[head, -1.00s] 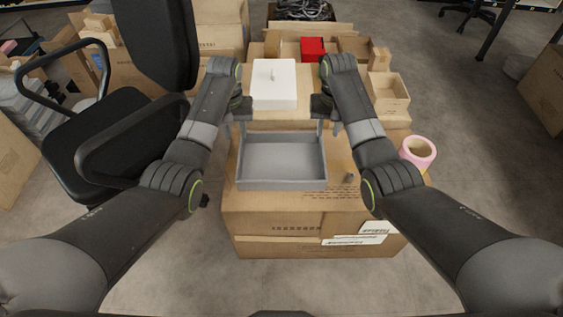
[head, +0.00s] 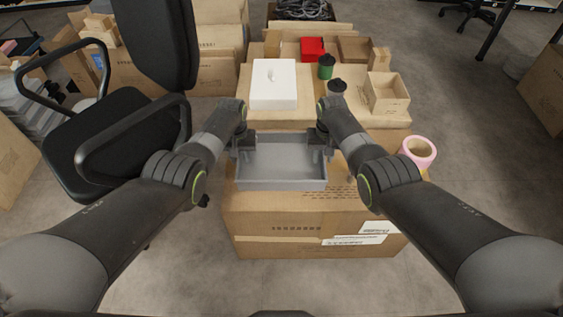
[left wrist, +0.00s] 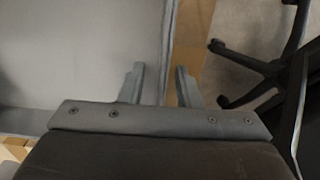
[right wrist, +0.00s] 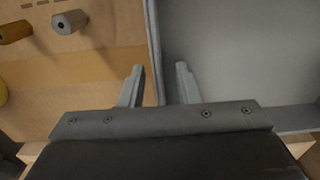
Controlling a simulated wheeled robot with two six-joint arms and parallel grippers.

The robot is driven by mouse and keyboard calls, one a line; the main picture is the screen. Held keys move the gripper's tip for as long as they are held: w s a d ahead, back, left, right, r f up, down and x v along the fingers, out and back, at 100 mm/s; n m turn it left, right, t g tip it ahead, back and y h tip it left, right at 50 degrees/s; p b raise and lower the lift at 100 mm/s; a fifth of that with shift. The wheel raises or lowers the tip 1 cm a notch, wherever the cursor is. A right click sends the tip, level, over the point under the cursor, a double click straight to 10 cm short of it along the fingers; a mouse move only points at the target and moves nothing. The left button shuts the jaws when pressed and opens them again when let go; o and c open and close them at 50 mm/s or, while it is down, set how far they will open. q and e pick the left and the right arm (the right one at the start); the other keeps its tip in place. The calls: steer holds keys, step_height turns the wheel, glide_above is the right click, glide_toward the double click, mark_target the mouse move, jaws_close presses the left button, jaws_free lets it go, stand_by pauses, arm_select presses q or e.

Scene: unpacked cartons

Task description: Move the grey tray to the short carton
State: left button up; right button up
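The grey tray (head: 282,184) is a shallow open box, empty inside, sitting flat on the near cardboard carton (head: 290,220). My left gripper (head: 241,150) is at the tray's left wall and my right gripper (head: 322,150) at its right wall. In the left wrist view the fingers (left wrist: 158,85) are apart with the tray wall (left wrist: 168,45) between them. In the right wrist view the fingers (right wrist: 159,85) are also apart, either side of the tray wall (right wrist: 153,45). Another carton (head: 249,112) stands behind; I cannot tell its height clearly.
A white box (head: 274,85), a green bottle (head: 326,68), a grey bottle (head: 337,88) and an open box (head: 388,92) occupy the cartons behind. A pink tape roll (head: 417,152) is at right. Small cylinders (right wrist: 70,21) lie beside the tray. An office chair (head: 120,130) stands left.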

arm_select(q)
steer(key=shift+f, duration=0.1)
arm_select(e)
steer(key=shift+f, duration=0.1)
arm_select(q)
steer(key=shift+c, duration=0.3)
arm_select(e)
steer(key=shift+c, duration=0.3)
arm_select(q)
jaws_close()
arm_select(e)
jaws_close()
